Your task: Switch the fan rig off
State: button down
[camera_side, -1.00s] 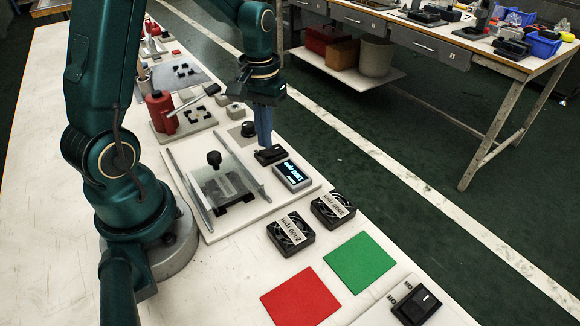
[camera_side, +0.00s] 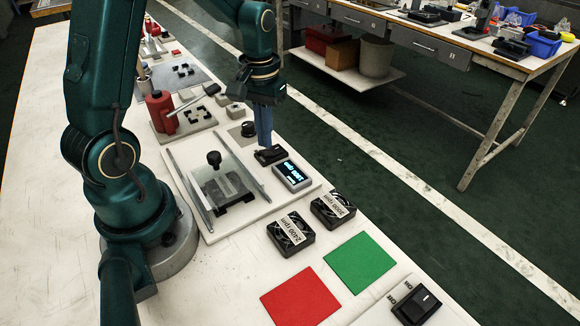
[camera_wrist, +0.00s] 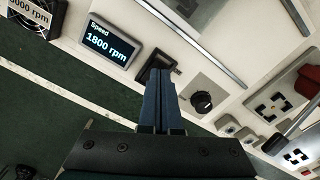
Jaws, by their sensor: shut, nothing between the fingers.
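The fan rig is a pale base plate (camera_side: 222,230) with metal rails and a black clamp with a round knob (camera_side: 213,158). Its display (camera_side: 293,176) is lit and reads "Speed 1800 rpm" in the wrist view (camera_wrist: 110,44). A black rocker switch (camera_side: 277,153) sits beside the display and also shows in the wrist view (camera_wrist: 171,62), partly hidden by my fingers. A black dial (camera_side: 249,129) is on its other side. My gripper (camera_side: 266,144) is shut and empty, fingers pointing down, with its tips at the switch. I cannot tell whether they touch it.
Two fan boxes, labelled 2400 rpm (camera_side: 291,234) and 3000 rpm (camera_side: 333,209), stand in front of the rig. A red mat (camera_side: 300,297), a green mat (camera_side: 361,262) and another black switch (camera_side: 417,304) lie nearer. A red bottle (camera_side: 161,112) stands behind on a tray.

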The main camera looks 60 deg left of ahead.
aim_at(267, 153)
jog(key=shift+f, duration=0.95)
dwell(0.7)
jog(key=shift+r, duration=3.55)
jog(key=shift+d, duration=0.1)
jog(key=s+d+r+m+t, duration=0.5)
jog(key=s+d+m, duration=0.1)
jog(key=s+d, duration=0.3)
jog(key=shift+s+d+r+t, duration=0.3)
jog(key=shift+s+d+r, duration=0.1)
jog(key=shift+d, duration=0.3)
